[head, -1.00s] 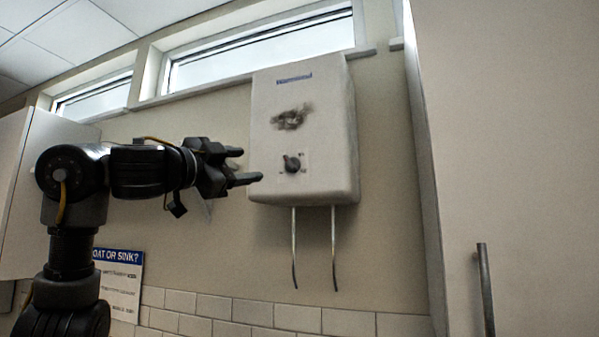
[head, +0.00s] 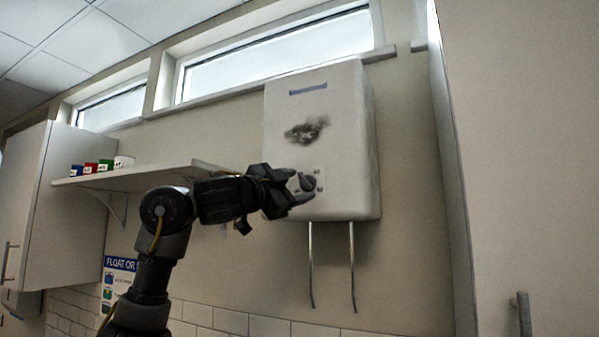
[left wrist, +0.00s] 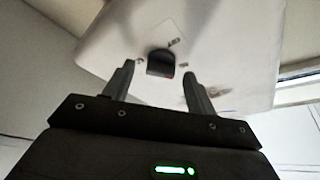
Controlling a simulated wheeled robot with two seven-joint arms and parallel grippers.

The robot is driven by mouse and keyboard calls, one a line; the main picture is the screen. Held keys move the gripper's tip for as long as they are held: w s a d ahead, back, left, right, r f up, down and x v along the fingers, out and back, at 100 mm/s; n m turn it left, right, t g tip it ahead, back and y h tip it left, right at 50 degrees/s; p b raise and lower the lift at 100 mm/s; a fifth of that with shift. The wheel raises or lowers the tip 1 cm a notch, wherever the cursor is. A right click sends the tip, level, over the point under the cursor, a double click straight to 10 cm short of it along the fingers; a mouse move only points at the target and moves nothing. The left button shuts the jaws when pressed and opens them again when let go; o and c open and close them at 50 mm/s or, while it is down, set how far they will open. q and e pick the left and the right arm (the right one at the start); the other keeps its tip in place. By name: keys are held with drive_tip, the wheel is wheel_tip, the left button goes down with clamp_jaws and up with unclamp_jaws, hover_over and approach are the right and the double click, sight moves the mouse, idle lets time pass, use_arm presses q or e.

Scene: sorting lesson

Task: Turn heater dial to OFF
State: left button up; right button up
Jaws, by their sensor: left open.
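A white wall heater (head: 345,130) hangs below the high window, with a dark smudge on its front. Its black dial (head: 308,183) sits low on the front, among small marks too small to read. My left gripper (head: 298,190) is open right by the dial in the head view. In the left wrist view the dial (left wrist: 160,63) lies ahead of the gap between the two fingers (left wrist: 157,82), with a finger on either side and no visible contact. The heater's face (left wrist: 215,35) fills most of that view. My right gripper is not in view.
Two thin pipes (head: 352,265) hang from the heater's underside. A wall shelf (head: 140,176) with several small coloured containers (head: 90,168) is left of the heater, behind my arm. A tall pale cabinet (head: 520,150) stands at the right.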

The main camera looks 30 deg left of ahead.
use_arm(q)
drive_tip(key=shift+w+d+r, duration=0.1)
drive_tip(key=shift+w+r, duration=0.15)
drive_tip(key=shift+w, duration=0.05)
drive_tip(key=shift+w+d+f, duration=0.1)
drive_tip(key=shift+w+d, duration=0.05)
drive_tip(key=shift+w, duration=0.1)
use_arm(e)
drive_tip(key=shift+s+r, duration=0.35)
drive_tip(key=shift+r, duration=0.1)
